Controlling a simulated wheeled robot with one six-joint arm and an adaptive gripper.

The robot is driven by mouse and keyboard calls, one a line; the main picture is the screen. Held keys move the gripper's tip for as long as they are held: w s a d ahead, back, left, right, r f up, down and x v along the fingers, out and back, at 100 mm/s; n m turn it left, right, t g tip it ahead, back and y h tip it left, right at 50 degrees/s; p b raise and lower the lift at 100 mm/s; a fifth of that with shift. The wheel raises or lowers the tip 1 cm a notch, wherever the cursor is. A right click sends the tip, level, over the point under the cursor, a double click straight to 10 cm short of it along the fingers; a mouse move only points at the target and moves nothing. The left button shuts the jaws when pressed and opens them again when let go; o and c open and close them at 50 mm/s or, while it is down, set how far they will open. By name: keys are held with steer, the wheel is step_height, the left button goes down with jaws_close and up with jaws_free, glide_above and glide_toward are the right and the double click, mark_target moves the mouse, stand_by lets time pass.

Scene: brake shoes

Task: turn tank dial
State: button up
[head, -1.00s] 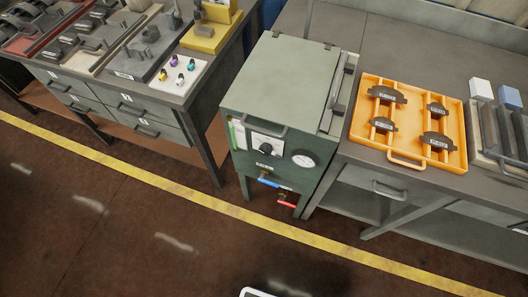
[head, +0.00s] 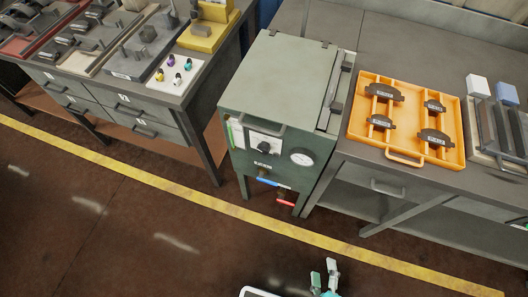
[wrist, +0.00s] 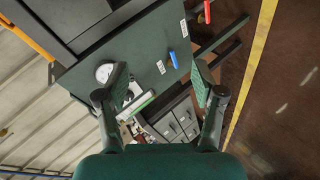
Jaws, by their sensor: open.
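The green tank (head: 283,85) stands in the gap between two benches. Its dial (head: 264,146), a black knob on a white-marked plate, is on the upper front face. A round white gauge (head: 302,156) is to the right of the dial. My gripper (head: 324,273) is at the bottom edge of the head view, over the floor, well apart from the tank. In the wrist view my gripper (wrist: 161,78) is open and empty, with the tank front (wrist: 145,55) beyond its fingers. The gauge (wrist: 105,73) shows there; the dial is largely hidden around the left finger.
A blue handle (head: 273,183) and a red handle (head: 286,203) stick out low on the tank. An orange tray (head: 405,150) with brake shoes lies on the right bench. Drawers (head: 140,128) are under the left bench. The floor in front is clear.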

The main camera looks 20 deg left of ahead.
steer(key=w+a+f+n, duration=0.4)
steer(key=w+a+n, duration=0.1)
steer(key=w+n, duration=0.25)
steer(key=n+t+h, duration=0.3)
steer(key=n+t, duration=0.3)
steer(key=n, duration=0.5)
glide_toward(262, 152)
steer(key=w, duration=0.9)
steer(key=shift+w+d+f, duration=0.1)
steer(key=shift+w+d, duration=0.1)
steer(key=shift+w, duration=0.05)
steer(key=c, duration=1.1)
